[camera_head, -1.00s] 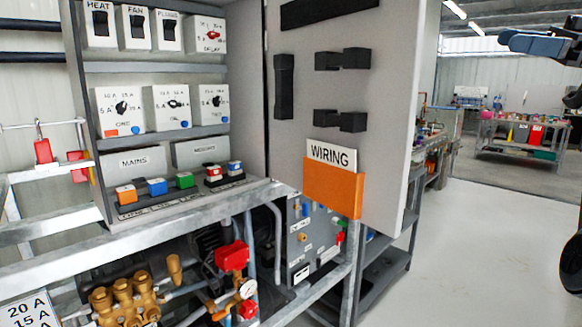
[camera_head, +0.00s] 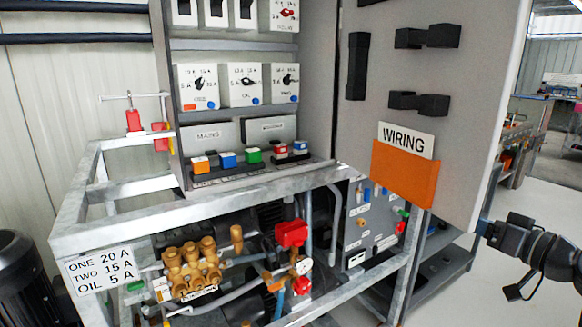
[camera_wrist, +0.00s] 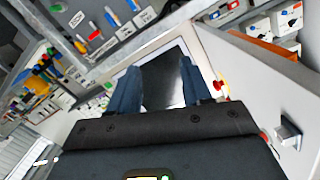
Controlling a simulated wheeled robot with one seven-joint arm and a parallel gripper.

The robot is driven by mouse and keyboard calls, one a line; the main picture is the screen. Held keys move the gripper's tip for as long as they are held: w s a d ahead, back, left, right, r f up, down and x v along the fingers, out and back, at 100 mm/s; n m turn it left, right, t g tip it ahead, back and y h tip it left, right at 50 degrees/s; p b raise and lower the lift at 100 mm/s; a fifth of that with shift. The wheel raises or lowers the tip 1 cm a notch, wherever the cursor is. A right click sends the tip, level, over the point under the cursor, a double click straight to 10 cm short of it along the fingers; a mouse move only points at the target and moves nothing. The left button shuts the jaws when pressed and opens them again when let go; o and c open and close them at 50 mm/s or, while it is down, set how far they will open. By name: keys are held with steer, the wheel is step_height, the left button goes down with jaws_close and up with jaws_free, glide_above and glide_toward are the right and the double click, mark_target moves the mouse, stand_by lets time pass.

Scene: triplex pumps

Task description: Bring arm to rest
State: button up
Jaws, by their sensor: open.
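My arm (camera_head: 540,255) shows at the right edge of the head view, in front of the lower part of the open cabinet door and the floor. It appears clear of the door, though the exact gap cannot be told. In the wrist view my gripper (camera_wrist: 160,82) has its two blue-grey fingers spread apart. I see nothing held between them; a dark panel shows in the gap, seemingly behind them. The rest of my arm is out of the head view.
The open grey door (camera_head: 475,120) carries black handles and an orange WIRING pocket (camera_head: 404,174). A control cabinet (camera_head: 325,90) with switches stands on a metal frame (camera_head: 130,225) over brass pump parts (camera_head: 192,268). Pale floor (camera_head: 545,210) is free at the right.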

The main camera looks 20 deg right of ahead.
steer(key=s+a+f+m+g+h, duration=0.1)
steer(key=s+a+f+h, duration=0.15)
steer(key=a+f, duration=0.35)
steer(key=s+a+f+m+g+h, duration=0.1)
steer(key=s+a+f+m, duration=0.2)
steer(key=f, duration=0.5)
steer(key=s+a+f+n+g+h, duration=0.1)
steer(key=s+a+f, duration=0.25)
steer(key=s, duration=0.25)
steer(key=s+a+f+h, duration=0.1)
steer(key=s+a+f, duration=0.2)
steer(key=s+a, duration=0.25)
steer(key=s+a+r+n+y, duration=0.1)
steer(key=s+a+r, duration=0.4)
steer(key=s, duration=0.7)
steer(key=s+a+r+n+t+y, duration=0.1)
steer(key=s+a+r+n, duration=0.3)
steer(key=s, duration=0.7)
steer(key=shift+s+a+r, duration=0.35)
steer(key=shift+a+r, duration=0.1)
steer(key=shift+r, duration=0.2)
